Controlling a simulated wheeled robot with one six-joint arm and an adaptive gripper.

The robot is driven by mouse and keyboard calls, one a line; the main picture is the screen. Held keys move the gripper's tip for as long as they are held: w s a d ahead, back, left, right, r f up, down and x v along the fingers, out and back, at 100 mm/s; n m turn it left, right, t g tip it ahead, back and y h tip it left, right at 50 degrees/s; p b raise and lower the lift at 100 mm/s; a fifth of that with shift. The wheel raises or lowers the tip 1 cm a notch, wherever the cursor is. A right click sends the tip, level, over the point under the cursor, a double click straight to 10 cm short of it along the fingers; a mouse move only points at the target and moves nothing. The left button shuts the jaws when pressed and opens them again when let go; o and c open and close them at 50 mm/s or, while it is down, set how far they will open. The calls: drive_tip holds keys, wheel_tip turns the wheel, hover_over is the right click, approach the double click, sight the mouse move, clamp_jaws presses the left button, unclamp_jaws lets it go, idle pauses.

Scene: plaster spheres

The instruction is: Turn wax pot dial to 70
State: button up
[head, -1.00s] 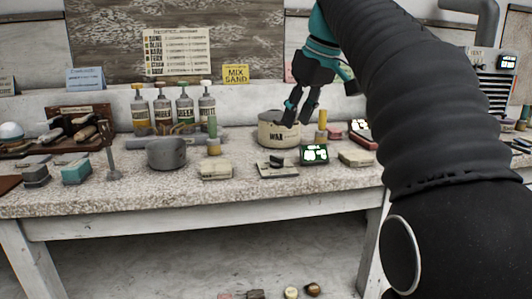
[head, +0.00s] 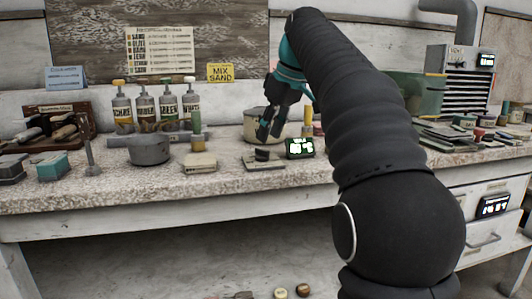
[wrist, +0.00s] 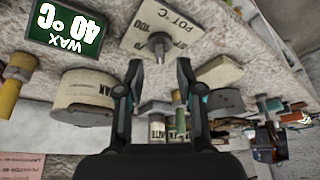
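The wax pot (head: 253,124) is a cream tub on the stone-topped bench, partly behind my gripper. It also shows in the wrist view (wrist: 82,98). Its dial is a small grey knob (wrist: 158,43) on a pale plate (wrist: 140,40) marked with numbers; 100 is readable, and the pointer setting is not clear. In the head view the dial plate (head: 262,164) lies in front of the pot. The green display (head: 300,149) beside it reads 40 °C in the wrist view (wrist: 67,28). My gripper (head: 268,136) is open and empty above the dial. Its fingertips (wrist: 159,68) appear just short of the knob, which lines up between them.
A grey pan (head: 150,149) and a pale block (head: 199,162) stand left of the dial. Several labelled bottles (head: 168,110) stand behind. A yellow-topped post (head: 308,122) is near the display. Open bench surface lies in front of the dial.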

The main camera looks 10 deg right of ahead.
sight(262, 154)
drive_tip(key=shift+b+x, duration=0.5)
drive_tip(key=shift+x, duration=1.6)
clamp_jaws()
